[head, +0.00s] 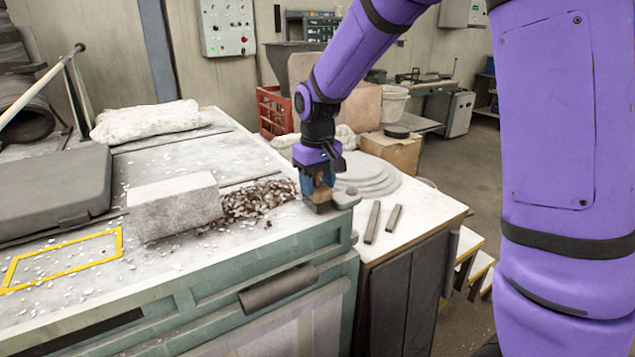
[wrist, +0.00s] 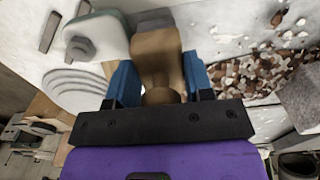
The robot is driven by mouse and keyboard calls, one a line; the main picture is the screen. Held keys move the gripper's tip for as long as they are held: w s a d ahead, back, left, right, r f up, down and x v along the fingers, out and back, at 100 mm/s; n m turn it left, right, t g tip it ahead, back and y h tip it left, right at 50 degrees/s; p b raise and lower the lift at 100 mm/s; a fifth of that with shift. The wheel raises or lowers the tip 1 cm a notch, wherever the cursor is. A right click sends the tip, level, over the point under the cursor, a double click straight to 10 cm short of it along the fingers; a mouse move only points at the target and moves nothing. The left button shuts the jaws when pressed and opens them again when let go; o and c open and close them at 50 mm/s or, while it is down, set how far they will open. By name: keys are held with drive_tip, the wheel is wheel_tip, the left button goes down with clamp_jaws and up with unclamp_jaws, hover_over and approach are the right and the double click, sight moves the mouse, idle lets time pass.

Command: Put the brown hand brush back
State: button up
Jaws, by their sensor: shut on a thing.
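My gripper (head: 319,186) points down over the front right part of the worktop, at the right end of a heap of brown and white chips. In the wrist view its blue fingers (wrist: 160,82) are shut on the brown hand brush (wrist: 158,52), one finger on each side of it. The brush's rounded end lies toward my palm, and its wider part reaches away beyond the fingers. In the head view only a little of the brush shows between the fingers. Whether the brush touches the worktop, I cannot tell.
The chip heap (head: 256,200) lies beside a pale grey block (head: 175,205). A yellow outlined rectangle (head: 120,243) is at the front left, with scattered white flakes. Stacked grey discs (head: 362,176) and two dark bars (head: 372,222) lie on the right-hand table. A grey knobbed object (wrist: 80,46) is near the brush.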

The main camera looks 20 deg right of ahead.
drive_tip(key=shift+f, duration=0.15)
drive_tip(key=o, duration=0.9)
wheel_tip(320, 180, up, 12)
drive_tip(key=shift+r, duration=0.15)
drive_tip(key=shift+s+d+r, duration=0.1)
drive_tip(key=shift+s+r, duration=0.1)
drive_tip(key=s+d+r+m+t, duration=0.1)
drive_tip(key=s+d+t, duration=0.1)
drive_tip(key=s, duration=1.1)
drive_tip(key=s+d+r+m+t, duration=0.1)
drive_tip(key=s+d+t, duration=0.2)
drive_tip(key=s, duration=1.1)
drive_tip(key=shift+d, duration=0.8)
drive_tip(key=shift+s, duration=0.1)
